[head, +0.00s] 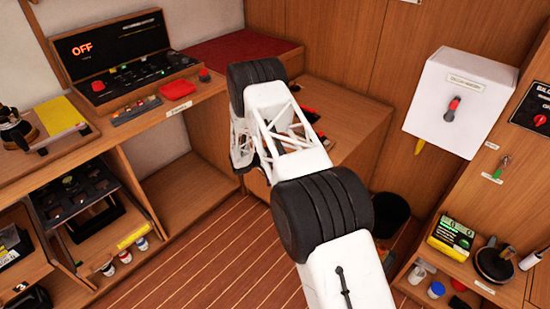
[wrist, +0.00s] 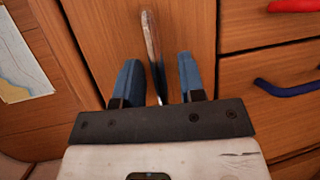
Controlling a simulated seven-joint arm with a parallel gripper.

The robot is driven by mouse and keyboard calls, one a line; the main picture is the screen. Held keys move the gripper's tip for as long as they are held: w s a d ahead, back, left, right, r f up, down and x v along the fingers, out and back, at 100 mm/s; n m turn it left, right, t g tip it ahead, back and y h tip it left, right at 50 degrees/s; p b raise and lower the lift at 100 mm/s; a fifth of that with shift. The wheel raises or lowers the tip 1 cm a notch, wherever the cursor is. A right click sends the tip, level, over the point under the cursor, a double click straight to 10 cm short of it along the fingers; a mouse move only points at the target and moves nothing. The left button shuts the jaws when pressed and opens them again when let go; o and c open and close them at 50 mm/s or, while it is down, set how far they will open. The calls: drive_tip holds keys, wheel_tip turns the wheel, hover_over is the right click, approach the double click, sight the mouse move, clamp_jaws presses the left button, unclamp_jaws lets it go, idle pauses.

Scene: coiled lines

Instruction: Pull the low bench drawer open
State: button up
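In the wrist view, my gripper (wrist: 158,80) is open, its two blue fingers apart. A long upright handle (wrist: 152,45), worn brown above and metallic below, shows between the fingers against a wooden front (wrist: 188,25). The fingers are on either side of it; I cannot tell whether either touches it. To the right are drawer fronts, one with a red handle (wrist: 292,6) and one with a blue handle (wrist: 287,88). They look shut. I cannot tell which front is the low bench drawer. In the head view, my arm hides my gripper and most of the bench (head: 345,125) front.
A paper chart (wrist: 20,65) is on the wood at left in the wrist view. In the head view, a dark bin (head: 391,212) stands right of my arm. A white switch box (head: 455,105) is on the wall. The striped floor (head: 200,265) is clear at lower left.

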clamp_jaws()
drive_tip(key=shift+a, duration=0.1)
idle(0.3)
drive_tip(key=s+a, duration=2)
drive_tip(key=shift+s, duration=0.15)
drive_tip(key=shift+a, duration=0.1)
unclamp_jaws()
drive_tip(key=v, duration=0.7)
drive_tip(key=shift+a, duration=0.35)
